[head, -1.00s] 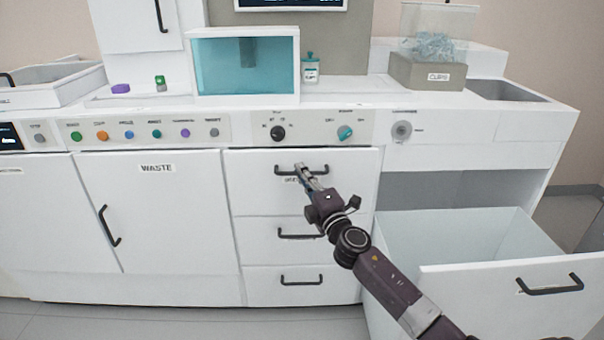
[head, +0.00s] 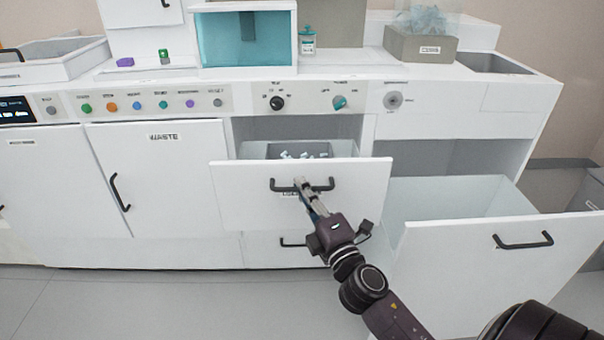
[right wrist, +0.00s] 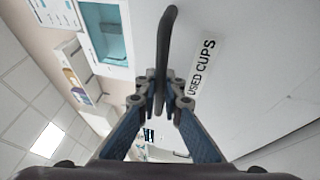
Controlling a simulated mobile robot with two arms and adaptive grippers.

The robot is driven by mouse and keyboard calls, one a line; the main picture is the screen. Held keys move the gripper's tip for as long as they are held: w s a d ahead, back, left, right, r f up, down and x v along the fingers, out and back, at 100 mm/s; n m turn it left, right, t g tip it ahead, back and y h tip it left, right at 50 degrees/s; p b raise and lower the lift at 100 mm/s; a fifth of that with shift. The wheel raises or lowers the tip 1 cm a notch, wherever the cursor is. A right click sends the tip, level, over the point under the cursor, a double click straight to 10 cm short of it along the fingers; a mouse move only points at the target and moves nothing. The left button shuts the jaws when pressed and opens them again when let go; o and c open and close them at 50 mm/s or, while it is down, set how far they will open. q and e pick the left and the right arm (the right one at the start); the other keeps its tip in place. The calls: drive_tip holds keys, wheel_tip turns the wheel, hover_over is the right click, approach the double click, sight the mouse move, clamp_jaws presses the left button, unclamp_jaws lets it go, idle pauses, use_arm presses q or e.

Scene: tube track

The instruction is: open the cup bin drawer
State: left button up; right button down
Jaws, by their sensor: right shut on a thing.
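The cup bin drawer (head: 240,196) is the top drawer in the middle of the counter in the head view, and it stands pulled out. Its label reads USED CUPS (right wrist: 201,68) in the right wrist view. Several small white pieces (head: 303,155) show in a grey insert behind its front. My right gripper (head: 302,185) is shut on the drawer's black handle (head: 327,185). The handle also shows between the fingertips in the right wrist view (right wrist: 166,45). My left gripper is out of view.
A large drawer (head: 460,250) stands open at the right, beside my right arm. The closed WASTE door (head: 165,185) is at the left. Lower drawers are partly hidden below the cup bin drawer. A grey CUPS box (head: 410,45) stands on the counter.

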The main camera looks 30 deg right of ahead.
drive_tip(key=shift+s+a, duration=0.45)
drive_tip(key=shift+s, duration=0.25)
drive_tip(key=shift+s+a, duration=0.4)
drive_tip(key=shift+s, duration=0.25)
drive_tip(key=c, duration=2.3)
unclamp_jaws()
drive_tip(key=shift+v, duration=3.75)
drive_tip(key=shift+d, duration=0.1)
